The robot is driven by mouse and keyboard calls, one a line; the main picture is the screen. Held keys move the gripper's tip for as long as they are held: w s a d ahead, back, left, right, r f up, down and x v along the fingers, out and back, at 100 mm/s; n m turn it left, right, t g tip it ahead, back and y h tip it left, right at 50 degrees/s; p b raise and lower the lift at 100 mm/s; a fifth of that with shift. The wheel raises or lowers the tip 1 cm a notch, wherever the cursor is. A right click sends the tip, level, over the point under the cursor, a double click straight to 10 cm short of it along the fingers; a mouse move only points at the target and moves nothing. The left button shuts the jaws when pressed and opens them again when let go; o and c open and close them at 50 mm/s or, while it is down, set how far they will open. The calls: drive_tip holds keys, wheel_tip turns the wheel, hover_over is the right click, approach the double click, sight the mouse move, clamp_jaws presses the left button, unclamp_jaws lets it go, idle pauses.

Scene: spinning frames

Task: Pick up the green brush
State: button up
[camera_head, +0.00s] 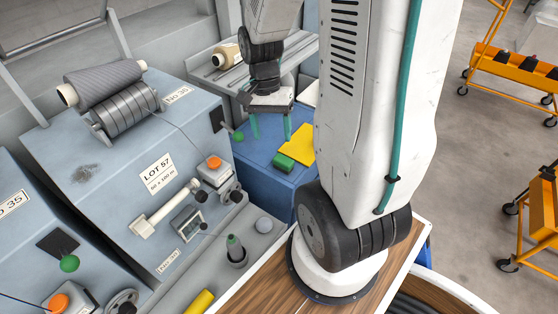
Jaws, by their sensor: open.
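A small green block-shaped thing, which looks like the green brush (284,163), lies on the blue surface (262,160) just right of the machine. It is beside the front left edge of a yellow sheet. Its bristles cannot be made out. My gripper (271,127) points down above and behind the brush in the picture. Its two teal fingers are apart, with nothing seen between them. The gap in height between fingers and brush is hard to tell.
The yellow sheet (300,145) lies right of the brush. The blue-grey machine (120,160) stands left, with knobs and an orange button (214,163). A green-tipped thing (233,243) stands in a dark holder in front. Orange trolleys (515,65) stand on the floor at right.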

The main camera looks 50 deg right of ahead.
drive_tip(key=w+d+f+m, duration=0.2)
drive_tip(key=d+f+m, duration=0.5)
drive_tip(key=f+m, duration=0.4)
drive_tip(key=m+t, duration=0.2)
drive_tip(key=m, duration=0.7)
hover_over(283, 159)
drive_tip(key=shift+h, duration=0.4)
drive_tip(key=f, duration=0.5)
drive_tip(key=s+f, duration=0.1)
drive_tip(key=f, duration=0.1)
drive_tip(key=shift+f, duration=0.25)
drive_tip(key=shift+w+d+f+m+t, duration=0.1)
drive_tip(key=shift+w+d+m+t, duration=0.15)
drive_tip(key=shift+w+m+t, duration=0.4)
drive_tip(key=shift+m+g, duration=0.25)
drive_tip(key=f, duration=0.7)
drive_tip(key=shift+s+a+f, duration=0.25)
drive_tip(key=shift+f, duration=0.1)
drive_tip(key=c, duration=1.1)
